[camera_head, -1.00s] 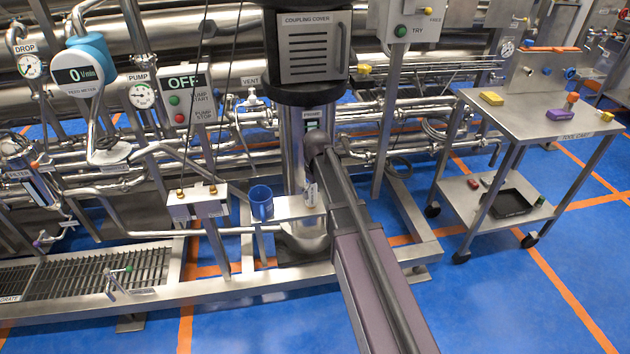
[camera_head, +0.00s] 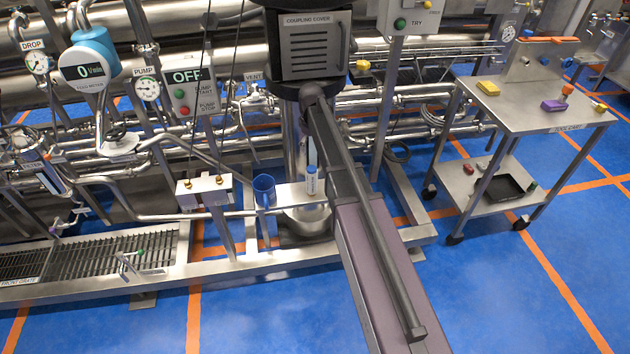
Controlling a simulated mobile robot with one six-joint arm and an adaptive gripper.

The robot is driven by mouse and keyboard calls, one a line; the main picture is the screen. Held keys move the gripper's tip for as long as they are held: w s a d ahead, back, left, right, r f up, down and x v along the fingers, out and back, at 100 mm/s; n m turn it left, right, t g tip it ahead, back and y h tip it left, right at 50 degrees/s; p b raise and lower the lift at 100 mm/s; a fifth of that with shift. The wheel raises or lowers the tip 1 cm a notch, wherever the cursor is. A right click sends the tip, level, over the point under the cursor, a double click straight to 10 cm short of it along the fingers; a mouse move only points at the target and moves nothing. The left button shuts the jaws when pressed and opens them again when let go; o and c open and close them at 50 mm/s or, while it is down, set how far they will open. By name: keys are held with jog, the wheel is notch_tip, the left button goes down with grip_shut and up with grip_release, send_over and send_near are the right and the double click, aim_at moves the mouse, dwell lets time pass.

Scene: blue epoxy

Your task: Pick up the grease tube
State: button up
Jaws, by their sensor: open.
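A slim white tube with a blue band, likely the grease tube (camera_head: 311,182), stands upright on a small steel shelf (camera_head: 289,196) at the pump. My arm passes just right of it and covers part of the shelf. My gripper does not show; only my arm links are seen, running from the bottom right up to the coupling cover.
The coupling cover (camera_head: 315,45) hangs above the shelf. A pump box (camera_head: 190,93) and pipes crowd the left. A steel tool cart (camera_head: 530,108) at the right holds a yellow block (camera_head: 488,88) and a purple one (camera_head: 553,105). Blue floor (camera_head: 490,300) is open in front.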

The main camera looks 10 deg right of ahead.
aim_at(312, 168)
jog(key=shift+f, duration=0.1)
notch_tip(312, 168, down, 8)
jog(key=b, duration=0.8)
jog(key=shift+f+b, duration=0.25)
jog(key=shift+b, duration=0.1)
jog(key=shift+f, duration=0.1)
jog(key=shift+w+f+b, duration=0.1)
jog(key=shift+f+b, duration=2.4)
jog(key=shift+b, duration=0.1)
jog(key=c, duration=1.3)
